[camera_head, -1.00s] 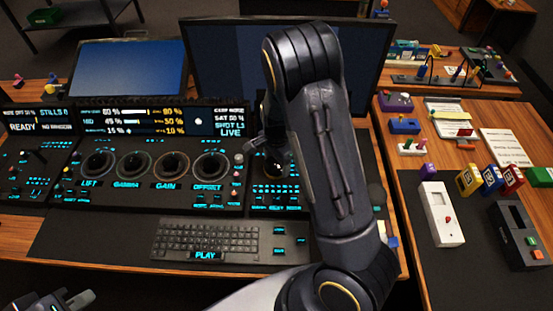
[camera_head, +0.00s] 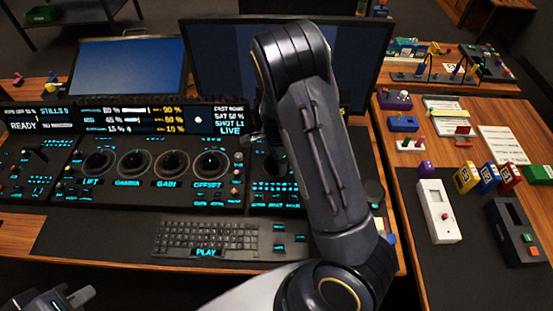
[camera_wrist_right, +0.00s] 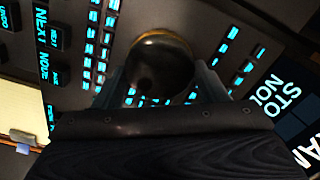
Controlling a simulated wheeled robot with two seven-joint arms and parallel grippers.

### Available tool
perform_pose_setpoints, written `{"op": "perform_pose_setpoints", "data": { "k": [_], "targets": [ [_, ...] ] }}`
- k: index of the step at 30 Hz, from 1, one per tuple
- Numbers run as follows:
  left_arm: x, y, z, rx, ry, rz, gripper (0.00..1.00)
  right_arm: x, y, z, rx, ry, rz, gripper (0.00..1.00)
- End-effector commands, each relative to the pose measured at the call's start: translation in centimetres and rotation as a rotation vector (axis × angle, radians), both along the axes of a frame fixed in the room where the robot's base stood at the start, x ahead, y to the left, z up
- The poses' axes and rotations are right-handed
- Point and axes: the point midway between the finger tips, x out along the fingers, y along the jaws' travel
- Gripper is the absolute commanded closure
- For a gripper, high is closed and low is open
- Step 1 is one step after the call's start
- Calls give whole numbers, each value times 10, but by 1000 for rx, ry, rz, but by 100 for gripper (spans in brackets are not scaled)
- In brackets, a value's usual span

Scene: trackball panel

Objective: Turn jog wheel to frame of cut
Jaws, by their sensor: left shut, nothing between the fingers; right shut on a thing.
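The jog wheel (camera_wrist_right: 165,52) is a dark, glossy round knob with a thin gold rim in the right wrist view. My right gripper (camera_wrist_right: 160,86) is shut on it, with one finger on each side. In the head view my right forearm and hand hide most of the wheel, which is on the panel right of the colour knobs. My left gripper (camera_head: 78,297) is shut and empty at the bottom left, away from the panel. The frame reading cannot be made out.
The grading panel (camera_head: 150,195) has several round knobs and lit keys. A keyboard (camera_head: 205,238) lies in front of it. Two monitors (camera_head: 125,68) stand behind. A side table at right holds a white device (camera_head: 437,222), a dark box (camera_head: 515,235) and coloured blocks.

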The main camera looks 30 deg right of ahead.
Motion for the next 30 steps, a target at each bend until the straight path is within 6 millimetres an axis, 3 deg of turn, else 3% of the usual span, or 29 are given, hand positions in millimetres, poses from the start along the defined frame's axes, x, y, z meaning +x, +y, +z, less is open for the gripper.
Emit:
{"op": "perform_pose_setpoints", "data": {
  "k": [1, 6, 16, 30],
  "targets": [
    [0, 0, 0, 0, 0, 0, 100, 0, 1, 0, 1, 0, 1, 33],
    [0, 0, 0, 0, 0, 0, 100, 0, 1, 0, 1, 0, 1, 12],
    [0, 0, 0, 0, 0, 0, 100, 0, 0, 4, 1, -1, 2, 12],
    [0, 0, 1, 0, 0, 0, 100, 0, 1, 72, 1, -1, 2, 12]
  ]
}}
